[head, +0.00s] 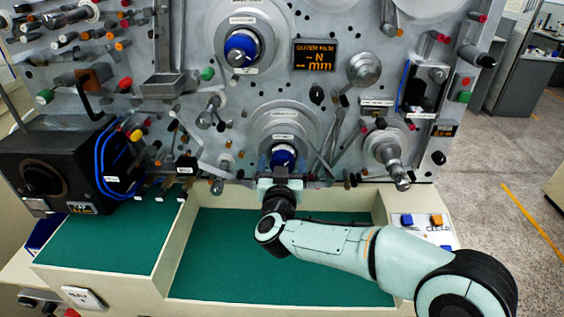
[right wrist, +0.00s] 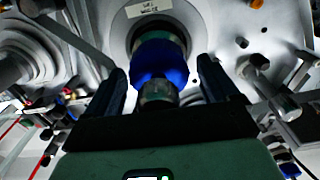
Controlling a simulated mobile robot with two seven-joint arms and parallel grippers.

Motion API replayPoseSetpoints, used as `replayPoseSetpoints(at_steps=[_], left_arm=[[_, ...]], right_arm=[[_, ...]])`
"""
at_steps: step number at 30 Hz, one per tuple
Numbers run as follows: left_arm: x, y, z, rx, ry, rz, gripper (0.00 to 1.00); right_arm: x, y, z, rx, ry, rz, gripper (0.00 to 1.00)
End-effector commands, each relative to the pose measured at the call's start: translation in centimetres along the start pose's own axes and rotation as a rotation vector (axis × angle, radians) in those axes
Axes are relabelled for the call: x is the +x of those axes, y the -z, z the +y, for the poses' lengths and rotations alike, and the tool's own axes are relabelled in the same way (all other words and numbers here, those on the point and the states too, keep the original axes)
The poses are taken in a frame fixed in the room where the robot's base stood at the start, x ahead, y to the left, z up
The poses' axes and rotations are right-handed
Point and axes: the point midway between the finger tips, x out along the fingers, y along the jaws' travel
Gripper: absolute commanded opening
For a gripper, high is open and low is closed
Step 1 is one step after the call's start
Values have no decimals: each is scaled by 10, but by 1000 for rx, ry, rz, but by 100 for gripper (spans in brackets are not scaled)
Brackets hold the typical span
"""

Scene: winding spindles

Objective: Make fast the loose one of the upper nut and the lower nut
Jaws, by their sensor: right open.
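The upper nut (head: 241,47) is a blue ring on a spindle in the upper middle of the grey machine face. The lower nut (head: 283,155) is a similar blue ring on the spindle below it. My right gripper (head: 281,170) is at the lower nut, partly covering it in the head view. In the right wrist view the lower nut (right wrist: 160,65) lies between the two open fingers (right wrist: 162,80), with a gap visible on each side. A greenish band shows behind its blue ring. I cannot tell which nut is loose. My left gripper is not in view.
Rods, knobs and rollers stick out around both spindles. A display (head: 315,55) reading "OUTER FILM" sits right of the upper nut. A black box (head: 55,165) with blue cables stands at left. The green-lined tray (head: 215,255) below is empty. Buttons (head: 420,221) lie at right.

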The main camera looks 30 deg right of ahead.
Motion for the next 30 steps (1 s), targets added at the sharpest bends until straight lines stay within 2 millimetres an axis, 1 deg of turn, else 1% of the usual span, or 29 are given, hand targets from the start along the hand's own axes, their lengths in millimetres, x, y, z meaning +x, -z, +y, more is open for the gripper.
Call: replayPoseSetpoints(at_steps=[8,9,11,12,13,14,23,30], left_arm=[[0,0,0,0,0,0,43],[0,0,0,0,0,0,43],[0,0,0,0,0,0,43],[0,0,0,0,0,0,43],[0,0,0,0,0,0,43],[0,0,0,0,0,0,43],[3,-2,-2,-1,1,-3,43],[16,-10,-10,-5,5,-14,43]], right_arm=[[2,-1,0,0,1,-1,88],[2,-1,0,0,1,-1,84],[2,-1,0,0,1,-1,65],[2,-1,0,0,1,-1,52],[2,-1,0,0,0,-1,42],[2,-1,0,0,0,-1,36],[2,-1,0,25,0,0,37],[1,-2,1,140,1,1,37]])
